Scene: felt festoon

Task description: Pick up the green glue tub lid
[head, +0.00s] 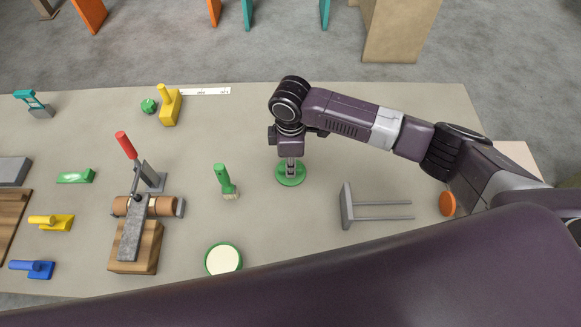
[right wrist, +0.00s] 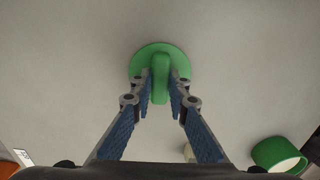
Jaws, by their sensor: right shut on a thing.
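The green glue tub lid (head: 291,178) is a round green disc with an upright handle, near the middle of the table. My right gripper (head: 291,166) is directly above it and shut on its handle. In the right wrist view the lid (right wrist: 160,64) sits between the two fingers of the right gripper (right wrist: 160,88), which press on both sides of the handle. I cannot tell whether the lid touches the table. The green glue tub (head: 223,259) stands open at the front, with pale contents; it also shows in the right wrist view (right wrist: 278,155). My left gripper is not in view.
A grey two-rod stand (head: 347,207) and an orange disc (head: 447,204) are to the right. A red-handled lever press (head: 138,210) is at the left. The table (head: 330,265) is bare around the lid.

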